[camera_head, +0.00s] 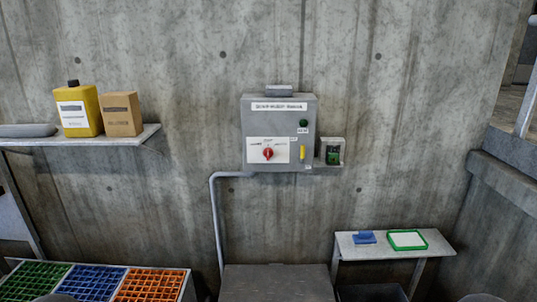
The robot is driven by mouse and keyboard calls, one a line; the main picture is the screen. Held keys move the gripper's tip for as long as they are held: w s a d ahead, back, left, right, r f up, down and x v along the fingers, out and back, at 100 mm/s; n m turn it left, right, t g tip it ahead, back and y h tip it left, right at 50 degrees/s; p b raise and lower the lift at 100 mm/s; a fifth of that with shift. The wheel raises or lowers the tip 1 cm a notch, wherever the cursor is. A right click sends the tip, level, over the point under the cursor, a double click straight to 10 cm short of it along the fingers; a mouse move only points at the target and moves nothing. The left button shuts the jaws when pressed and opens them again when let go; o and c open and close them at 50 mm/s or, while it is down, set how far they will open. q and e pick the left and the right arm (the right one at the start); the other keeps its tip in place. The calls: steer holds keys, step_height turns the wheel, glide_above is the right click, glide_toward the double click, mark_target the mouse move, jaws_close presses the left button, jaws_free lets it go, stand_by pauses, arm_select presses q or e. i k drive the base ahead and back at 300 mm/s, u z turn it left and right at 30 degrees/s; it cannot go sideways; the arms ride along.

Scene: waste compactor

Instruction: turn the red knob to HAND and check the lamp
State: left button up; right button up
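The red knob (268,153) sits on a white label plate on the front of a grey control box (254,121) fixed to the concrete wall. The plate has small markings around the knob, too small to read. The knob's handle looks roughly upright. A dark green round lamp (303,123) is at the box's upper right, above a small label; it does not look brightly lit. A yellow upright part (303,152) is below it. Neither gripper is in view, and nothing touches the knob.
A small open holder (342,148) with a green item is right of the box. A left shelf (130,138) carries a yellow bottle (80,112) and brown carton (121,115). Coloured crates (90,284) stand lower left. A small table (380,250) holds blue and green-framed items. A conduit (214,210) runs down.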

mark_target(267, 152)
steer(key=i, duration=0.85)
